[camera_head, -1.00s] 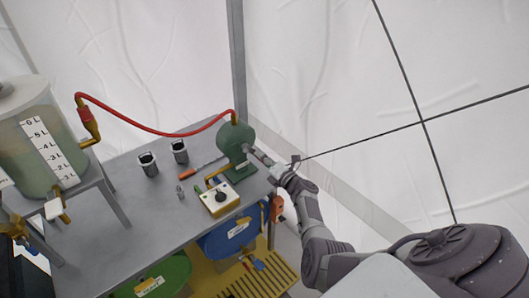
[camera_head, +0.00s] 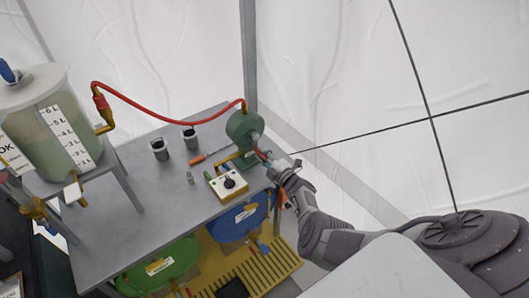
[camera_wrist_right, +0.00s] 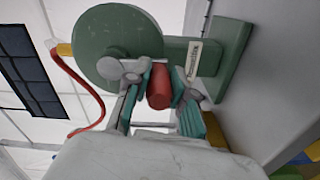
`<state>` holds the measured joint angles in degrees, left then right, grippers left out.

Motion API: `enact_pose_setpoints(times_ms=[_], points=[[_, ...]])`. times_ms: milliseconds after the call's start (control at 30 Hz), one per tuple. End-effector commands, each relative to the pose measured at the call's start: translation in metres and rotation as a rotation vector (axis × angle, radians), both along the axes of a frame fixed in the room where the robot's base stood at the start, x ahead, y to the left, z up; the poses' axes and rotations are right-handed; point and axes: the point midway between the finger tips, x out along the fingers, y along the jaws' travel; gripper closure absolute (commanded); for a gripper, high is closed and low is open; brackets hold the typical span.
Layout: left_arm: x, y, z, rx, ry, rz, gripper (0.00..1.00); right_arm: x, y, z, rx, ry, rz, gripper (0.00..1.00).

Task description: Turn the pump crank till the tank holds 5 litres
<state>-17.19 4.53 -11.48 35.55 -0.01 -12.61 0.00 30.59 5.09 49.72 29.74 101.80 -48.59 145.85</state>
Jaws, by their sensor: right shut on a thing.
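The green pump (camera_head: 243,128) stands at the right end of the grey table, and its round body fills the upper left of the right wrist view (camera_wrist_right: 115,45). My right gripper (camera_head: 274,168) is at the pump's crank, at the table's right end. In the right wrist view its teal-padded fingers (camera_wrist_right: 160,95) are shut on the red crank handle (camera_wrist_right: 159,85). The clear tank (camera_head: 35,140) stands on a raised stand at the left. It has a white litre scale (camera_head: 68,138) and greenish liquid inside; I cannot read the exact level. My left gripper is not in view.
A red hose (camera_head: 165,131) arches from the pump to the tank's fitting. A white switch box (camera_head: 229,184), two dark cups and small tools lie on the table (camera_head: 150,215). Blue (camera_head: 237,220) and green drums stand below. The tent wall is close at the right.

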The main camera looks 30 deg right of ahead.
Motion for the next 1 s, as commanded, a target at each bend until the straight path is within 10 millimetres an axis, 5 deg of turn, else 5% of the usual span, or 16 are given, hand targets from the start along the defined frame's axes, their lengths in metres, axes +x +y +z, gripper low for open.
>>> enact_pose_setpoints(times_ms=[533, 567, 700, 1000], points=[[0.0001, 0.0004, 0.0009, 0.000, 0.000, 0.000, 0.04, -0.0007, 0.0030, -0.0020, 0.023, 0.004, 0.003, 1.00], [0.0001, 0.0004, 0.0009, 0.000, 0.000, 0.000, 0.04, -0.0007, 0.0030, -0.0020, 0.023, 0.005, 0.003, 0.71], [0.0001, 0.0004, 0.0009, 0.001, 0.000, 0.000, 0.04, -0.0006, 0.0026, -0.0015, 0.023, 0.004, 0.002, 0.51], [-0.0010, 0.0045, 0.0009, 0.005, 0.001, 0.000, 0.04, -0.0008, 0.0015, -0.0007, 0.022, 0.003, 0.000, 0.51]])
